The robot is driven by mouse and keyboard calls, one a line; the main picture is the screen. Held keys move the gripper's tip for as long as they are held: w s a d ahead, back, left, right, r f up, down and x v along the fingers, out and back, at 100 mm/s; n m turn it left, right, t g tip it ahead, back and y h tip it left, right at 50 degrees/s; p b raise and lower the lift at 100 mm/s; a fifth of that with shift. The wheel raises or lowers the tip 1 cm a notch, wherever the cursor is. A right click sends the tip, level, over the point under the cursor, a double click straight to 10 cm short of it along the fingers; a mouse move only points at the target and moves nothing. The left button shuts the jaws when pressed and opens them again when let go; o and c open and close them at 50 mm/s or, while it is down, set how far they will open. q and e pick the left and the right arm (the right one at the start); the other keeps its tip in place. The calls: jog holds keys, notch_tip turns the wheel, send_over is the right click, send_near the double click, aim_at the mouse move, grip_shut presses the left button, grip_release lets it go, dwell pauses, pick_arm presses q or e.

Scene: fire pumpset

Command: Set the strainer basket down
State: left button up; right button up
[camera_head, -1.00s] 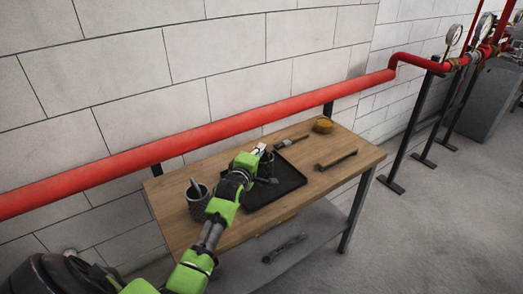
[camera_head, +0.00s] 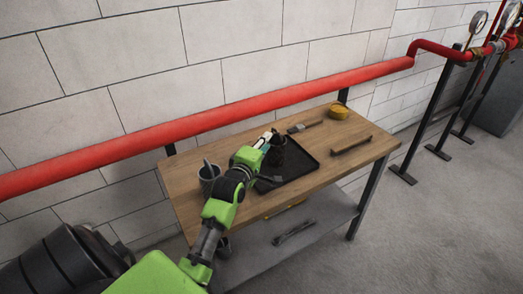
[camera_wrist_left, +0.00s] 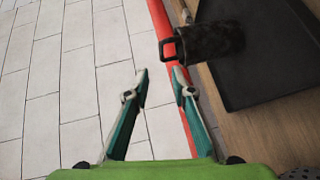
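The strainer basket (camera_head: 279,142) is a dark mesh cylinder with a wire handle. In the left wrist view the basket (camera_wrist_left: 212,42) appears upright, its base on the black tray (camera_wrist_left: 265,70) and its handle pointing away from the tray. In the head view the black tray (camera_head: 300,165) lies on the wooden workbench. My left gripper (camera_head: 266,140) is beside the basket's upper part and partly hides it. In the left wrist view my left gripper (camera_wrist_left: 160,82) is open and empty, its two fingertips apart, short of the handle. My right gripper is out of view.
A dark cup (camera_head: 207,185) holding a tool stands left of my gripper. A brush (camera_head: 305,126), a yellow round item (camera_head: 339,112) and a bar-like tool (camera_head: 352,145) lie on the workbench (camera_head: 325,180). A red pipe (camera_head: 200,122) runs along the wall behind.

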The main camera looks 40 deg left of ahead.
pick_arm(q)
jog(key=v, duration=0.4)
jog(key=shift+s, duration=0.3)
